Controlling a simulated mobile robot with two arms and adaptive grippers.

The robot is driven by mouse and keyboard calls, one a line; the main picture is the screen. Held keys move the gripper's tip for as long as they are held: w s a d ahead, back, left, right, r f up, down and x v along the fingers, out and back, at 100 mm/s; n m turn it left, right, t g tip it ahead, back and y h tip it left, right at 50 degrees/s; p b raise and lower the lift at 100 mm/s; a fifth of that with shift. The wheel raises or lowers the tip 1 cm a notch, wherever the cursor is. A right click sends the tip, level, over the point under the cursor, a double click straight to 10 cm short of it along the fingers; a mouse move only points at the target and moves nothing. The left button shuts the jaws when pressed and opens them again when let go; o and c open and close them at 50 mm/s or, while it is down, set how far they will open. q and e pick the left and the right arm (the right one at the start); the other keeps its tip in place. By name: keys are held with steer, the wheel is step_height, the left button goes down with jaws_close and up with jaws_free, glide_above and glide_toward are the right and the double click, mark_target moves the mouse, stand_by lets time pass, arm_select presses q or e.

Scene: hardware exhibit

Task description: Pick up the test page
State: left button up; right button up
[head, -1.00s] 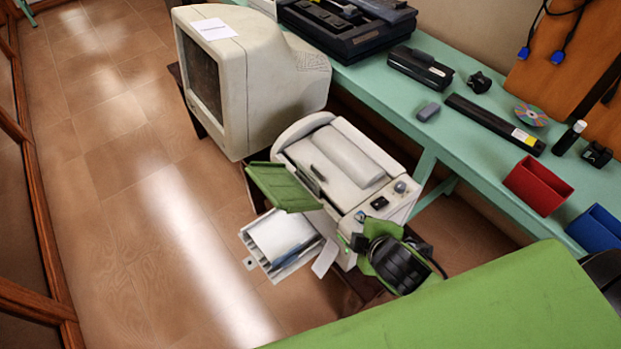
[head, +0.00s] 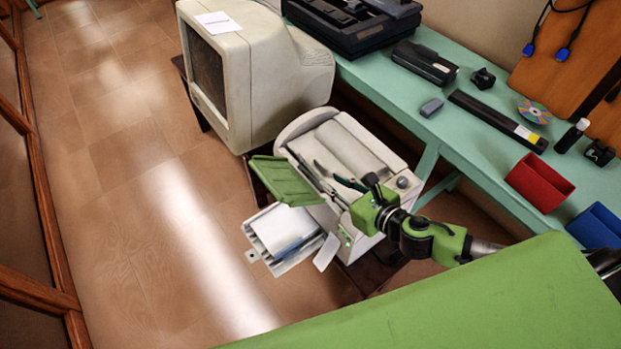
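A white printed sheet (head: 219,22) lies flat on top of the beige CRT monitor (head: 262,75). It may be the test page, but its print is too small to read. More white paper (head: 280,228) lies in the front tray of the printer (head: 335,150). My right gripper (head: 326,178) is above the printer's top, with its dark fingers spread apart and nothing visible between them. It points left, toward the green flap (head: 285,182), and is well away from the sheet on the monitor. My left gripper is not in view.
A teal bench (head: 465,135) along the wall holds a black device (head: 425,63), a disc (head: 534,112), a red box (head: 540,182) and a blue box (head: 598,226). My green body part fills the lower right. The tiled floor at left is clear.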

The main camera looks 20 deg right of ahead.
mark_target(310, 169)
steer(key=p+x, duration=0.1)
steer(key=x, duration=1)
steer(key=shift+w+a+f, duration=0.1)
steer(key=shift+f, duration=0.05)
jaws_close()
